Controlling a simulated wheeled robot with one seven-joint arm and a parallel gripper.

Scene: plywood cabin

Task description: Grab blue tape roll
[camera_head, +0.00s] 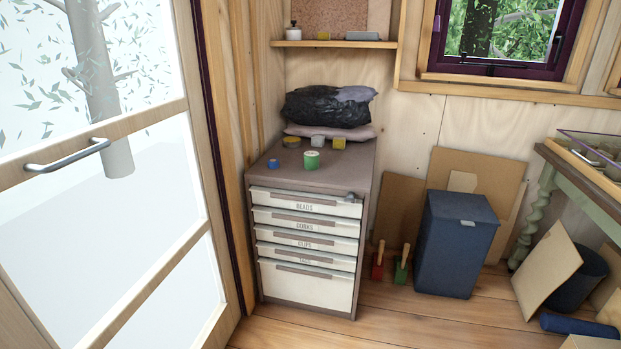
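A small blue tape roll (273,163) lies on the left part of the top of the drawer cabinet (345,177). A larger green roll (311,159) stands to its right, apart from it. My gripper is not in view.
A black bag (325,107) on a pinkish cushion (330,131) fills the back of the cabinet top. Small items sit beside the rolls. A glazed door (150,150) is at the left. A blue bin (455,245) stands right. Floor (385,325) is clear in front.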

